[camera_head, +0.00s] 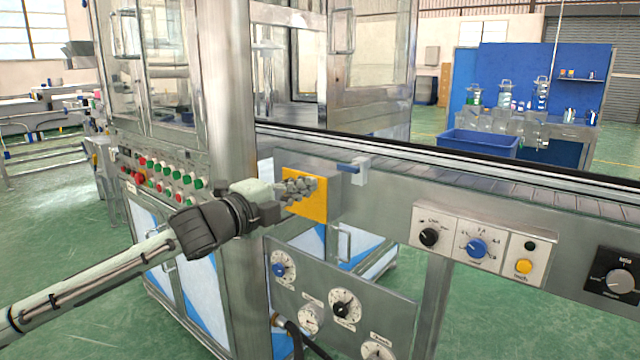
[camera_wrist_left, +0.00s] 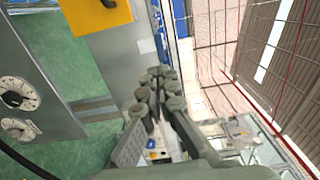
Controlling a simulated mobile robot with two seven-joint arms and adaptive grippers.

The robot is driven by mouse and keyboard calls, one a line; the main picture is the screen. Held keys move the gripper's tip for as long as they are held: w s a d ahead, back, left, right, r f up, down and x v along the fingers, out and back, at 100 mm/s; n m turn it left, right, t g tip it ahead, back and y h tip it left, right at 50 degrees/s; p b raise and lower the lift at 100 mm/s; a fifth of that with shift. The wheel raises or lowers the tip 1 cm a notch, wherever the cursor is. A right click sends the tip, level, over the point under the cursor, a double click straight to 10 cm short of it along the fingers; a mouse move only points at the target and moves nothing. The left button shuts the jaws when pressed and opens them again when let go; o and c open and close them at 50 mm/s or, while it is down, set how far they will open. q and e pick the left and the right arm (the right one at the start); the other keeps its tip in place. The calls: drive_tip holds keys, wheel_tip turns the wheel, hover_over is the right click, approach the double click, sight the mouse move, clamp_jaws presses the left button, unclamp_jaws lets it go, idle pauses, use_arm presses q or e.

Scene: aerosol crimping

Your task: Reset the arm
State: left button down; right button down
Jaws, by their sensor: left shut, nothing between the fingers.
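My left arm comes in from the lower left in the head view. My left gripper (camera_head: 304,187) is shut and empty, with its fingertips in front of the yellow face of a box (camera_head: 310,212) on the machine's side. Whether the fingertips touch that face cannot be told from the head view. In the left wrist view the fingers of my left gripper (camera_wrist_left: 160,92) are together, and the yellow face (camera_wrist_left: 90,14) lies apart from them at the upper left. My right gripper is not in view.
A conveyor (camera_head: 540,193) runs to the right, with a knob panel (camera_head: 480,247) on its side. A blue-handled fitting (camera_head: 350,168) sits beside the yellow-faced box. A dial panel (camera_head: 385,318) is below. Red and green buttons (camera_head: 171,175) line the cabinet. Green floor is open at left.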

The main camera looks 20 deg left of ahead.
use_arm(q)
drive_tip(key=s+a+f+n+g+y, duration=0.1)
drive_tip(key=s+f+n+g+y, duration=0.2)
drive_tip(key=f, duration=0.8)
drive_tip(key=s+a+f+n+g+y, duration=0.1)
drive_tip(key=s+f+n, duration=0.3)
drive_tip(key=f, duration=0.7)
drive_tip(key=s+a+f+n+g+y, duration=0.1)
drive_tip(key=s+f+n+g+y, duration=0.15)
drive_tip(key=f+n, duration=0.6)
drive_tip(key=s+f+n+g+y, duration=0.1)
drive_tip(key=s+f+n+g, duration=0.4)
drive_tip(key=s+f, duration=1.9)
drive_tip(key=shift+s+f+g, duration=0.3)
drive_tip(key=shift+s+g, duration=0.7)
drive_tip(key=shift+g, duration=0.25)
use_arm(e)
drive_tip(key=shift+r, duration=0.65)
use_arm(q)
drive_tip(key=shift+w, duration=0.1)
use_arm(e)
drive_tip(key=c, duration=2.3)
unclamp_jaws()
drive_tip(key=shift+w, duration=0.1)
